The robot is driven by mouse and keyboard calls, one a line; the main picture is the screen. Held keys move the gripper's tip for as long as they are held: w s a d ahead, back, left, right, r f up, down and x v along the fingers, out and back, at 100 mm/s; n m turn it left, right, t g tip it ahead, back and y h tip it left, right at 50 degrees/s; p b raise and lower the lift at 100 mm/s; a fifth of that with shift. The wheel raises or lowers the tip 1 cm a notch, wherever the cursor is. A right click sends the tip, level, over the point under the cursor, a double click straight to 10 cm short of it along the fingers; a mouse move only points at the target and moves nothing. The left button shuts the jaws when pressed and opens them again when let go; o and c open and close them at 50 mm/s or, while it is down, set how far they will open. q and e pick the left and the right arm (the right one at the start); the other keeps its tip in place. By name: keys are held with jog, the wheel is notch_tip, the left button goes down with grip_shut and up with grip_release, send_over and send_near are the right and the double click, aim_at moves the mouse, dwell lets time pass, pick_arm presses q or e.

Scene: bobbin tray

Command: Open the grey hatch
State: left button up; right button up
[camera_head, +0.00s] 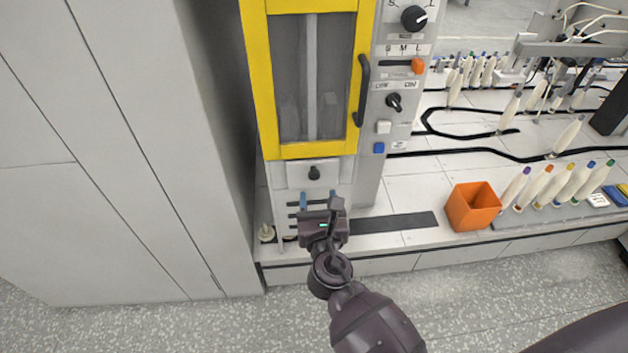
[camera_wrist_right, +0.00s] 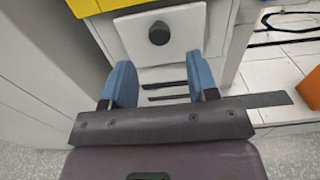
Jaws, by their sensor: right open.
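The grey hatch (camera_head: 289,175) is a small light grey panel with a round black knob (camera_head: 314,173). It sits low on the machine, below the yellow-framed door, and looks shut. My right gripper (camera_head: 318,199) is just below and in front of the hatch, with its blue fingers pointing at it. In the right wrist view the hatch (camera_wrist_right: 187,30) and knob (camera_wrist_right: 159,33) show ahead of the fingers. My right gripper (camera_wrist_right: 161,75) is open and empty there, apart from the knob. My left gripper is not in view.
The yellow-framed door (camera_head: 315,152) with a dark handle is above the hatch. Dark slots lie in the surface below it. A control panel with switches (camera_head: 394,101) is to the right. An orange bin (camera_head: 472,208) and several bobbins stand farther right. A tall pale cabinet (camera_head: 130,130) is close on the left.

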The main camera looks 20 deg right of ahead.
aim_at(315, 178)
jog(key=shift+x, duration=2.9)
jog(key=shift+c, duration=0.4)
jog(key=shift+f, duration=0.1)
grip_shut()
